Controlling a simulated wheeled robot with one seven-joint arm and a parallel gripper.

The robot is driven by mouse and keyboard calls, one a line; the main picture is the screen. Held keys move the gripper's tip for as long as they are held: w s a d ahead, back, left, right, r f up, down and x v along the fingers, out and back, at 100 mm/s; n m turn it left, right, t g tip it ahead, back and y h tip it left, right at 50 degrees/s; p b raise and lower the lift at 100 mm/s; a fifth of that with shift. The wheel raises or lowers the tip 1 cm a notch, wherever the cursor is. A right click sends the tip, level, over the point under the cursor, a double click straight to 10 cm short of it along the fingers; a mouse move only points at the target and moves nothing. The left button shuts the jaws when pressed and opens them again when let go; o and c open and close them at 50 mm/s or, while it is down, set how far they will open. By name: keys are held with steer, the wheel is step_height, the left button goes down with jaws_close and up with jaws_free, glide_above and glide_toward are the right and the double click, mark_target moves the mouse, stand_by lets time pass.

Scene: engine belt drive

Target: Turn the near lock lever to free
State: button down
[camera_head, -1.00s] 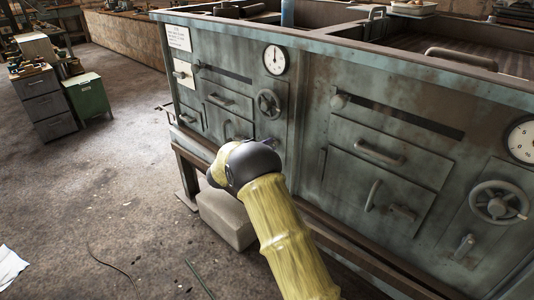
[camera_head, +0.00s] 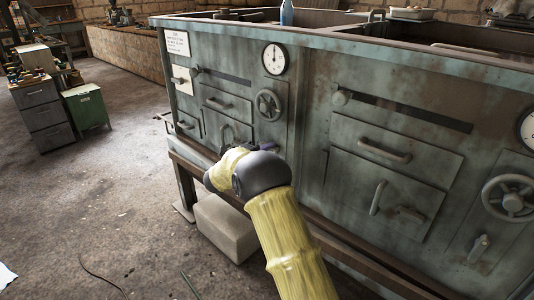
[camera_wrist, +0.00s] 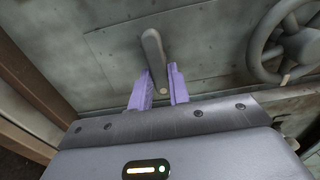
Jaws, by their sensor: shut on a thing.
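A grey lever (camera_wrist: 152,50) stands out from the green-grey panel in the wrist view. Its lower end, with a small pale spot, lies between the two purple fingers of my gripper (camera_wrist: 160,87), which is shut on it. The lever leans slightly, its upper end to the left. In the head view my gripper (camera_head: 265,147) is low on the left half of the machine front, mostly hidden behind my own wrist. The held lever is hidden there. A similar small lever (camera_head: 478,249) shows below the right handwheel.
A handwheel (camera_wrist: 290,45) is close on the right in the wrist view. In the head view another handwheel (camera_head: 509,198), drawer handles and a round gauge (camera_head: 275,58) project from the front. A pale block (camera_head: 225,228) lies below.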

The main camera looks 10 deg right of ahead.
steer(key=c, duration=1.3)
jaws_free()
steer(key=p+v, duration=0.3)
steer(key=v, duration=1.4)
steer(key=shift+s+a, duration=0.1)
steer(key=shift+a, duration=0.05)
